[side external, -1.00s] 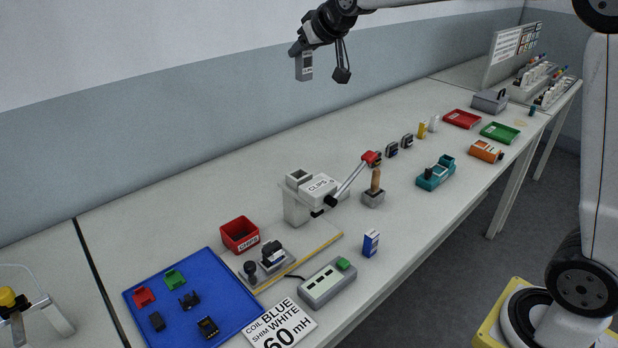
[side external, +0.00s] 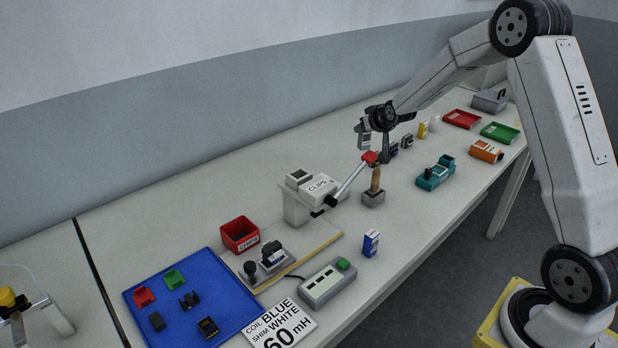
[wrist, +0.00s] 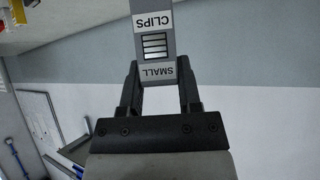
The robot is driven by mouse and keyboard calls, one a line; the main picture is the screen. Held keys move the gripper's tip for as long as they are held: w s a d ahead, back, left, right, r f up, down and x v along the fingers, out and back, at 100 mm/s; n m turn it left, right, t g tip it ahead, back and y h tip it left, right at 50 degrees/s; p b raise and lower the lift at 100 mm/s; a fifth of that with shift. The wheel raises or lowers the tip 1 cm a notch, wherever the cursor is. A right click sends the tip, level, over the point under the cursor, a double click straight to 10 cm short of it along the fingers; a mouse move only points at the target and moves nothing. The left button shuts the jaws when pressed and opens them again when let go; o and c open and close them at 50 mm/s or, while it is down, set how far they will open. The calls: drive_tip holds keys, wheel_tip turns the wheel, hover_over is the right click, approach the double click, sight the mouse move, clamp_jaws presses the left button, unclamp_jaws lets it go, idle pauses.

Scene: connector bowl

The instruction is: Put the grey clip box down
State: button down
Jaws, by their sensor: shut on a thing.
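The grey clip box (wrist: 154,45) is held in my gripper (wrist: 156,72) in the wrist view. In the side view the grey clip box (side external: 364,137) hangs at the left of my gripper (side external: 367,127), in the air. The jaws are shut on the box. The gap between box and table cannot be told exactly.
A wooden-handled tool on a grey block (side external: 373,197) and a teal device (side external: 436,173) stand nearby. Small dark boxes (side external: 406,141) and a yellow item (side external: 422,130) lie right. The table's back left is clear.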

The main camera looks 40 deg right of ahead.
drive_tip(key=shift+s+f, duration=0.2)
drive_tip(key=shift+f, duration=0.35)
drive_tip(key=shift+s+f, duration=0.2)
drive_tip(key=shift+f, duration=0.3)
drive_tip(key=x, duration=1.6)
drive_tip(key=shift+w+a, duration=0.15)
drive_tip(key=shift+w, duration=0.4)
drive_tip(key=shift+w+f, duration=0.15)
drive_tip(key=shift+f, duration=1.55)
drive_tip(key=shift+f, duration=0.1)
